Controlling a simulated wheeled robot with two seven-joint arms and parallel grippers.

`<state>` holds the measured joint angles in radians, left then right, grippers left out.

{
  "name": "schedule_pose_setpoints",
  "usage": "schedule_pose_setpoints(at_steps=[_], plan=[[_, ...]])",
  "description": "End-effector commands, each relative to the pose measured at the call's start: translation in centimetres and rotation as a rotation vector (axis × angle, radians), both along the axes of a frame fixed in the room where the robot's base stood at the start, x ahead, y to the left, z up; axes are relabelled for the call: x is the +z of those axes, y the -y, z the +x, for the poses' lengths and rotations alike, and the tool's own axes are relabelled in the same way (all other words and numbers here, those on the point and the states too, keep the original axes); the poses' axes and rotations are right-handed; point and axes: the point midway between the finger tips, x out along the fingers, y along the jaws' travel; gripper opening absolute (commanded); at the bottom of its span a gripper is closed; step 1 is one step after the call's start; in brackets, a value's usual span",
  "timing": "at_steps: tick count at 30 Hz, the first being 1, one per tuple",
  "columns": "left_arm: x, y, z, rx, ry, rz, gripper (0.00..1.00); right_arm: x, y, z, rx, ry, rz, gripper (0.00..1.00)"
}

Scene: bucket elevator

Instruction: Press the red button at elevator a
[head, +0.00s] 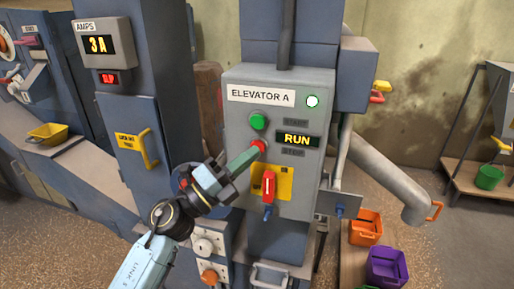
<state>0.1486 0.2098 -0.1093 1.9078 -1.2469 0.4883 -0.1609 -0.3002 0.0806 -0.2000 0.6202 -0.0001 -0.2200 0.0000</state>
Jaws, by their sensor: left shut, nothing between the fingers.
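The grey control box labelled ELEVATOR A (232,122) faces me at the middle of the head view. Its red button (260,144) sits below the green button (259,121), beside the STOP label. My left gripper (254,151) is shut and empty, with its tips at the red button's lower left edge and covering part of it. I cannot tell whether the tips touch the button. The display (297,139) reads RUN, and a round light (312,101) glows pale green. My right gripper is not in view.
A red switch handle (268,188) on a yellow plate sits just below the button. A grey pipe (385,178) slopes down at right, near orange (366,228) and purple (387,266) buckets.

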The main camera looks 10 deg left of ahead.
Motion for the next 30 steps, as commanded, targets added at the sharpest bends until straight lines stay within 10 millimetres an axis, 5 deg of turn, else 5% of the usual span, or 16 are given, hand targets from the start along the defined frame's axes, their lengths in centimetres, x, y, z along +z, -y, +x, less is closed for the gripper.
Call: schedule_pose_setpoints(at_steps=[30], plan=[[0.02,-0.01,0.96,0.001,0.0,-0.001,0.0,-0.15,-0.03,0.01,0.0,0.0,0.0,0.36]])
